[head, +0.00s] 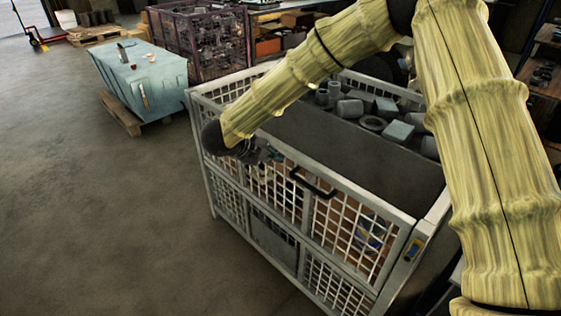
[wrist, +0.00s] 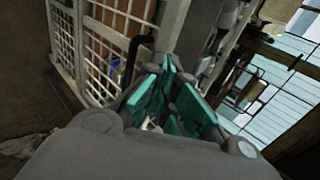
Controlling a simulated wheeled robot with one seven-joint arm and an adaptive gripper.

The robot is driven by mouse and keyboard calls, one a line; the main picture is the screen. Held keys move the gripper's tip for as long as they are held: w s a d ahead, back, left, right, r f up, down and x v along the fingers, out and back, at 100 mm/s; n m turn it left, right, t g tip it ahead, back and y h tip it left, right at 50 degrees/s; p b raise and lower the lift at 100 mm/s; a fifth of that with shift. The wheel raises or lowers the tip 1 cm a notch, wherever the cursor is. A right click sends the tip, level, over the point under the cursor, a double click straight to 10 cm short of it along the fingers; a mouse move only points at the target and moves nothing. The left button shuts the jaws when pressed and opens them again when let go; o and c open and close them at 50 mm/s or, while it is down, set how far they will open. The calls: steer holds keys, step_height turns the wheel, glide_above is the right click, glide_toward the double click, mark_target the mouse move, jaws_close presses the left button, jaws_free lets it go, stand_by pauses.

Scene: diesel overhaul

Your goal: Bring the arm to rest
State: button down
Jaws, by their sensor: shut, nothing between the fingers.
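My arm, in a yellowish ribbed sleeve, reaches from the right side of the head view across the top of a white mesh cage. My gripper (head: 262,152) is at its end, by the upper front edge of the cage, small and partly hidden against the mesh. In the wrist view my gripper (wrist: 172,75) shows teal finger pads that come together at the tips, with nothing between them. Whether the gripper touches the cage I cannot tell.
The white mesh cage (head: 330,180) holds grey cylinders and blocks (head: 362,108) at its back and has a black handle (head: 312,185) in front. The floor (head: 90,210) at left is clear.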

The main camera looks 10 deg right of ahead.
steer(key=s+d+f+n+t+y, duration=0.1)
steer(key=s+d+f+n, duration=0.1)
steer(key=s+f+n, duration=0.5)
steer(key=s+d+f+n+y, duration=0.2)
steer(key=f+n, duration=0.1)
steer(key=f, duration=0.8)
steer(key=s+d+f+n+t+y, duration=0.1)
steer(key=s+d+f+n, duration=0.1)
steer(key=s+f+n, duration=0.55)
steer(key=s+d+f+n+g+y, duration=0.1)
steer(key=s+d+f+n+g, duration=0.1)
steer(key=s, duration=0.8)
steer(key=s+d+f+n+g+y, duration=0.1)
steer(key=s+d+f+n+g, duration=0.2)
steer(key=s, duration=0.7)
steer(key=s+d+f+n+g+y, duration=0.2)
steer(key=s+f+n, duration=0.4)
steer(key=s, duration=0.5)
steer(key=shift+d+f+g, duration=0.35)
steer(key=shift+f+g, duration=0.05)
